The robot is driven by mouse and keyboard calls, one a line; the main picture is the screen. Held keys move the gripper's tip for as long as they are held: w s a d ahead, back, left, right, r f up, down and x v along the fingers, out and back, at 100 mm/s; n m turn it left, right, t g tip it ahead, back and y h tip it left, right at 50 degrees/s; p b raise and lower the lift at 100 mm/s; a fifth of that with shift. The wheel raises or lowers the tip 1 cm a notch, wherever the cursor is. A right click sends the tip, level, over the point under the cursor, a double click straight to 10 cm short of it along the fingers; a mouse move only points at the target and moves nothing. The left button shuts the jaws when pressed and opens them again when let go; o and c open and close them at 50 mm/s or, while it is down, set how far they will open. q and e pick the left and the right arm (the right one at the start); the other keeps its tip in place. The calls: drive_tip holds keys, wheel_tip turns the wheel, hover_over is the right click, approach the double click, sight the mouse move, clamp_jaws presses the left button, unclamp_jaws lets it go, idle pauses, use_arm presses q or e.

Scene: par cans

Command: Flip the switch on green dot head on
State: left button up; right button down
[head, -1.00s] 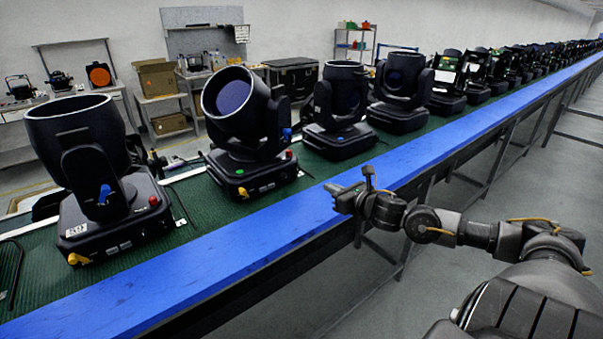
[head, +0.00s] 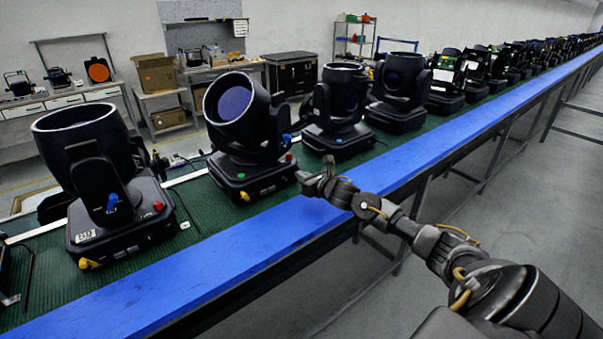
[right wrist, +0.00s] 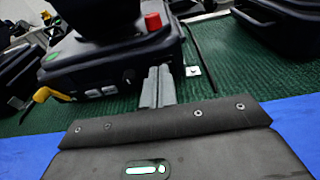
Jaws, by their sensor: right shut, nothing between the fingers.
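The green dot head (head: 240,130) is a black moving-head light on the green belt, second from the left, its barrel tilted. A green dot (head: 244,196) marks its base front, with a red knob (head: 289,157) at the base's right corner. My right gripper (head: 303,181) is shut and empty, just right of the base. Its fingertips (right wrist: 158,72) appear close to the base's side; contact is unclear. My left gripper is out of view.
A blue rail (head: 240,245) runs along the belt's near edge. Another head (head: 100,180) stands to the left and another (head: 338,110) to the right. A dark cable (right wrist: 200,55) lies on the belt beside the gripper. Floor at the right is open.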

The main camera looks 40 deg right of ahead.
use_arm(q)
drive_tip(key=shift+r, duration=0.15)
use_arm(e)
drive_tip(key=shift+w+r, duration=0.1)
drive_tip(key=shift+w, duration=0.05)
